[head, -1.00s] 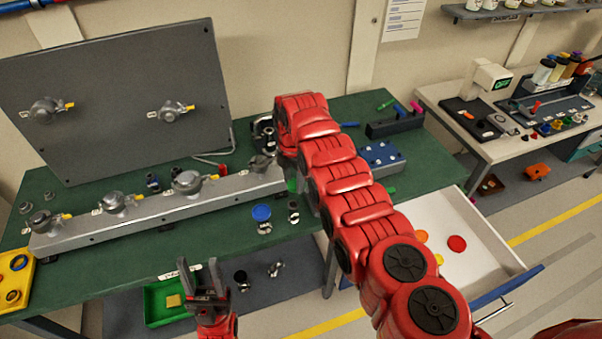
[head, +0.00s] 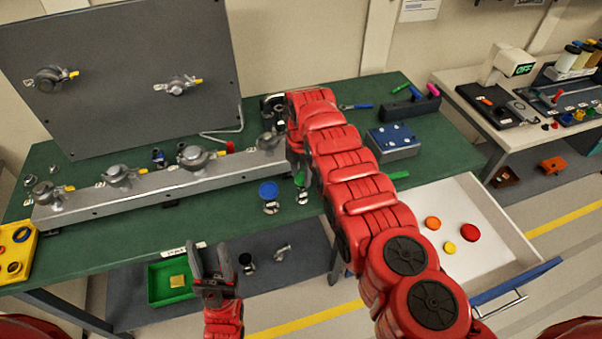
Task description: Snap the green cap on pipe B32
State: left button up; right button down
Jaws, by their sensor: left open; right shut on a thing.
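The green cap (head: 300,179) is at the mouth of a short metal pipe fitting (head: 302,196) on the green bench, right of a blue-capped fitting (head: 269,191). I cannot tell whether the cap is seated or just above the mouth. The labels are too small to read, so I cannot confirm which is B32. My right gripper (head: 298,169) points down and is shut on the green cap; my red arm partly hides it. My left gripper (head: 209,252) is open and empty, in front of the bench edge.
A grey manifold with several valves (head: 150,183) lies left of the fittings, below an upright grey panel (head: 120,75). A blue box (head: 392,141) stands to the right. An open white drawer (head: 490,215) holds coloured discs. A green tray (head: 160,288) sits on the lower shelf.

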dwell(0.3)
jog(key=shift+f+b, duration=0.55)
jog(key=shift+f, duration=0.05)
dwell(0.4)
jog(key=shift+c, duration=1.1)
grip_release()
